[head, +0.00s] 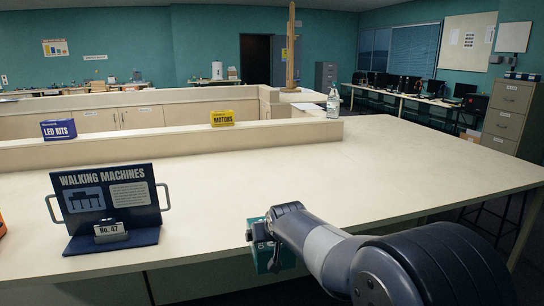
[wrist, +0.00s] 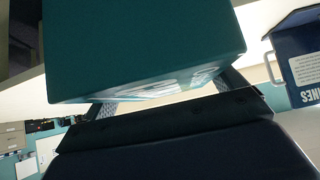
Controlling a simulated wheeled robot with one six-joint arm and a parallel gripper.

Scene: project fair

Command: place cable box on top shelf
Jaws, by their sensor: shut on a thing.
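A teal box, seemingly the cable box, fills the upper middle of the wrist view (wrist: 150,50), with part of a pale label on its near edge. In the head view a small part of the teal box (head: 280,260) shows past my arm, by the table's front edge. My gripper (head: 260,232) is shut on it; both fingers grip its sides in the wrist view (wrist: 170,100). A blue LED KITS box (head: 58,129) and a yellow MOTORS box (head: 222,118) stand on the raised ledge (head: 150,147) behind the table. I cannot tell whether this ledge is the top shelf.
A dark blue WALKING MACHINES display (head: 107,200) with side handles stands on the table (head: 390,180), left of my gripper. The table's middle and right are clear.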

